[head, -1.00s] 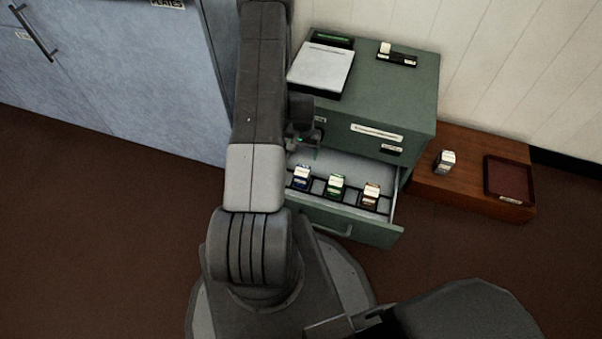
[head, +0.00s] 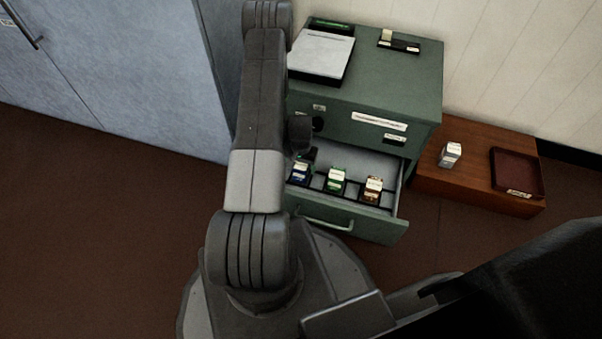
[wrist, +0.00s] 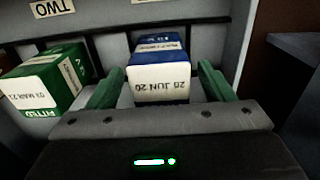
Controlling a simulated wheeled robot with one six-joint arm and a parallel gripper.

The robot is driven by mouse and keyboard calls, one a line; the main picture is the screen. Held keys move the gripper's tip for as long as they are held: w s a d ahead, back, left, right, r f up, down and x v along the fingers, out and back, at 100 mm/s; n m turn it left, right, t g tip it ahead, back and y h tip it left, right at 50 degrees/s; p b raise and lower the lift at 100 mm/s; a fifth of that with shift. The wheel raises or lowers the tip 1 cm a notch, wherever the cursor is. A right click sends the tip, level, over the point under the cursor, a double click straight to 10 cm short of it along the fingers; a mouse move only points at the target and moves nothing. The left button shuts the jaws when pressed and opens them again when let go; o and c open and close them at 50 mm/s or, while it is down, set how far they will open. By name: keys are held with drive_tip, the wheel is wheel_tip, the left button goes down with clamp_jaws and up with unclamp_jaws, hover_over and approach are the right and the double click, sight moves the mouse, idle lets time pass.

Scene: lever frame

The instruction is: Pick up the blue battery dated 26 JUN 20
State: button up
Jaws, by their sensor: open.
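The blue battery (wrist: 160,72) stands in the open drawer (head: 385,213). Its white label faces me upside down and shows "JUN 20"; the day digits are hard to read for certain. My gripper (wrist: 160,82) is open, with one green finger on each side of the battery. I cannot tell whether either finger touches it. In the head view the blue battery (head: 299,174) is the leftmost of three in the drawer, and my gripper (head: 306,156) is just behind it, partly hidden by my arm.
A green battery (wrist: 48,82) stands left of the blue one in the wrist view. An orange-brown battery (head: 372,189) is also in the drawer. A pale battery (head: 450,155) and a dark red tray (head: 517,172) sit on a low brown bench (head: 470,185). The cabinet top (head: 390,75) is above.

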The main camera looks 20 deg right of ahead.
drive_tip(key=shift+f, duration=0.7)
drive_tip(key=shift+r, duration=0.1)
drive_tip(key=c, duration=1.4)
drive_tip(key=shift+r, duration=0.1)
